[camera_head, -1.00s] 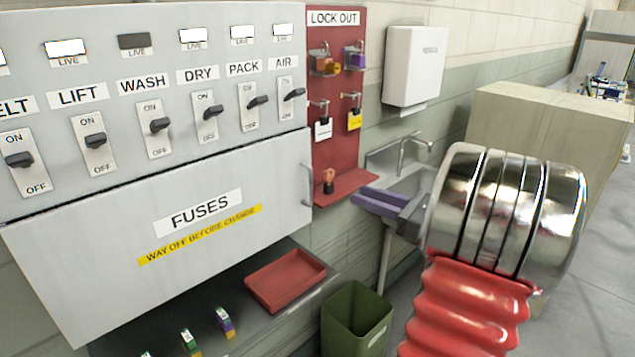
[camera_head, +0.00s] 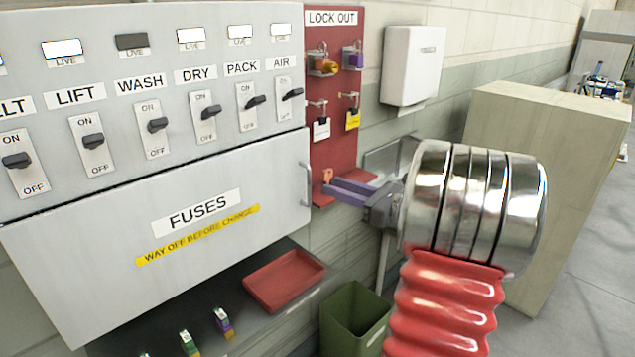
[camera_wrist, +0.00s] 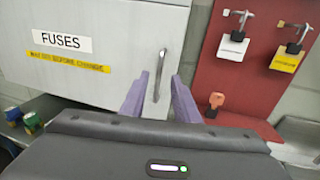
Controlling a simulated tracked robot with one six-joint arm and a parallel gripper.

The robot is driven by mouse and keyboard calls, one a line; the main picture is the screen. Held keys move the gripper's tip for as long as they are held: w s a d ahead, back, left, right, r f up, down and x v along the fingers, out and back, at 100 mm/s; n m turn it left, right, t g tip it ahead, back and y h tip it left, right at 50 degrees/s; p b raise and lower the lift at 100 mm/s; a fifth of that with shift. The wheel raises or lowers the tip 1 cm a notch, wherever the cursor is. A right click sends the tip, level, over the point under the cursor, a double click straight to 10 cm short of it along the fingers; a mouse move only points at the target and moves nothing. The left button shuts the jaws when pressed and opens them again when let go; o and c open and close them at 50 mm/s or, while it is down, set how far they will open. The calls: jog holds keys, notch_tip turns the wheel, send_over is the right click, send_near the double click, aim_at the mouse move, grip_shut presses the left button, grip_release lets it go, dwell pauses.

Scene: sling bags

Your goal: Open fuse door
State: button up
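The fuse door (camera_head: 120,235) is a wide grey panel labelled FUSES with a yellow strip, and it looks closed. Its handle (camera_head: 306,184) is a thin metal bar at the right edge. My gripper (camera_head: 338,190) has purple fingers and is just right of the handle in the head view, in front of the red board. In the wrist view the fuse door (camera_wrist: 110,85) fills the left, and the handle (camera_wrist: 163,72) stands upright between and beyond the fingertips of my gripper (camera_wrist: 157,85). The fingers are apart with nothing held between them.
The red LOCK OUT board (camera_head: 333,100) holds padlocks and tags, with an orange key-like piece (camera_wrist: 216,101) on its ledge. A red tray (camera_head: 284,280) and several fuses (camera_head: 222,322) lie on the shelf below. A green bin (camera_head: 353,318) stands below right.

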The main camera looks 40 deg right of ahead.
jog(key=x, duration=0.6)
jog(key=shift+w, duration=0.2)
jog(key=shift+a, duration=0.1)
grip_shut()
dwell(0.4)
